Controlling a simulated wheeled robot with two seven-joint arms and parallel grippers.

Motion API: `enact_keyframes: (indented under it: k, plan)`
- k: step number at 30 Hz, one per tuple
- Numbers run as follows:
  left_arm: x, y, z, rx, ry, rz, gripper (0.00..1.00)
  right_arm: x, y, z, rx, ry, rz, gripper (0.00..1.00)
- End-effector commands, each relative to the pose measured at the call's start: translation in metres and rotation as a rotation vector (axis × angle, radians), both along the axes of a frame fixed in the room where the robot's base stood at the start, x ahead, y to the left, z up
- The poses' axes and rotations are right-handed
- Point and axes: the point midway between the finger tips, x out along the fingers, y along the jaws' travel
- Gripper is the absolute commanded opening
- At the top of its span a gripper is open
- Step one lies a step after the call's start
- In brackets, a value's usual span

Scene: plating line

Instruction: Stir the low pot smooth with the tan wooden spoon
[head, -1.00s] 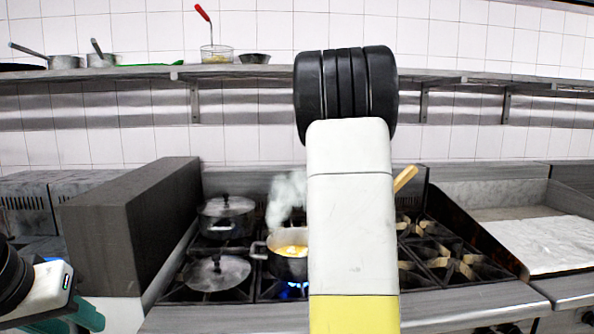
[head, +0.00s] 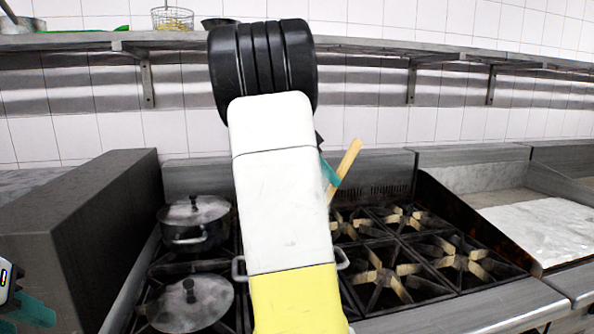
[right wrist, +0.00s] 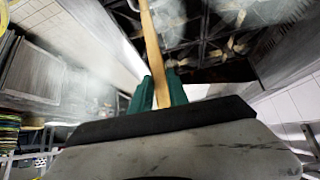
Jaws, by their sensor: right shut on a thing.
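The tan wooden spoon (head: 346,163) shows its handle, tilted up to the right, beside my right forearm in the head view. My right gripper (head: 331,178) is shut on this handle; its teal fingers also clasp the spoon in the right wrist view (right wrist: 157,93). The spoon's lower end is hidden. An open pot (head: 238,269), apparently the low pot, is mostly behind my right forearm; only its side handles show. Whether the spoon is inside it I cannot tell. My left gripper (head: 34,311) is partly seen at the lower left edge, its opening unclear.
Two lidded pots (head: 195,223) (head: 190,303) stand on the left burners. The burners on the right (head: 385,277) are empty. A dark block (head: 85,225) walls the left side, a griddle (head: 535,225) the right. A shelf (head: 380,41) runs along the back wall.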

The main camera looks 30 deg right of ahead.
Motion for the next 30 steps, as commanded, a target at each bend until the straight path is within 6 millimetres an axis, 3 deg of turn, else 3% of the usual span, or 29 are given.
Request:
enact_keyframes:
  k: [30]
  plan:
    - [0.000,0.000,0.000,0.000,0.001,0.000,0.36,0.016,0.040,-0.082,0.000,0.002,0.002,0.00]
